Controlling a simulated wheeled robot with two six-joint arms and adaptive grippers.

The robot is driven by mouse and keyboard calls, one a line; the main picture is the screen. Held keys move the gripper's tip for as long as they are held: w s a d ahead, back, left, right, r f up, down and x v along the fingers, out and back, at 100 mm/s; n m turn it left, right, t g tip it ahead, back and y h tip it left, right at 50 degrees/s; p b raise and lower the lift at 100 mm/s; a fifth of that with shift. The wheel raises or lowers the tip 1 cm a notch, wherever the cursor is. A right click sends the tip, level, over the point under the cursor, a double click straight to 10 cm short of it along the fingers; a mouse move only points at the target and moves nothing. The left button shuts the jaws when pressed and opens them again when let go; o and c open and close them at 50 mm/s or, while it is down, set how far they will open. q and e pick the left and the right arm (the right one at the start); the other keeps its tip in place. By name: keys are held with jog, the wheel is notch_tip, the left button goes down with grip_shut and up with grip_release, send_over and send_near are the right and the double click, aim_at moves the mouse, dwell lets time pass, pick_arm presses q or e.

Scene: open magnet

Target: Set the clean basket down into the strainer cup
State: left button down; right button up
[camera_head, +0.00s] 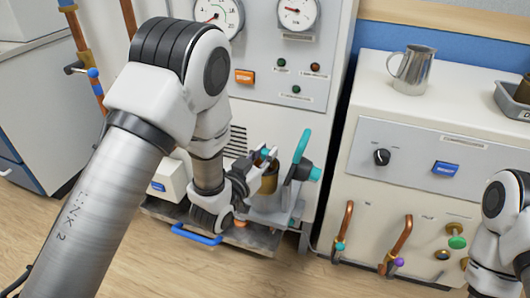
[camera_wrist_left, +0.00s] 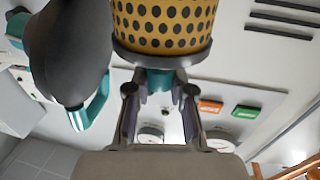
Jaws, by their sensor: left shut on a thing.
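My left gripper (camera_head: 262,160) is shut on the basket (camera_head: 269,181), a brass-coloured cylinder. In the left wrist view the basket (camera_wrist_left: 165,24) shows rows of dark round holes and a dark rim, and the fingers (camera_wrist_left: 160,105) close on a teal part beside that rim. In the head view a grey cup-like body (camera_head: 264,203), apparently the strainer cup, stands directly below the basket. Whether the basket's lower end is inside it or above it I cannot tell. My right gripper is out of view; only part of its arm shows at the right edge.
A grey part with a teal handle (camera_head: 302,147) rises just right of the basket; the wrist view shows a dark body with a teal handle (camera_wrist_left: 97,104). The gauge panel (camera_head: 270,75) stands behind. A blue bar (camera_head: 196,235) runs along the front of the low base.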

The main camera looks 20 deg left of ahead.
pick_arm(q)
jog(key=shift+f+b, duration=0.65)
jog(key=shift+f, duration=0.6)
jog(key=shift+f+b, duration=0.8)
jog(key=shift+f, duration=0.65)
jog(key=c, duration=0.9)
grip_release()
jog(key=shift+c, duration=0.2)
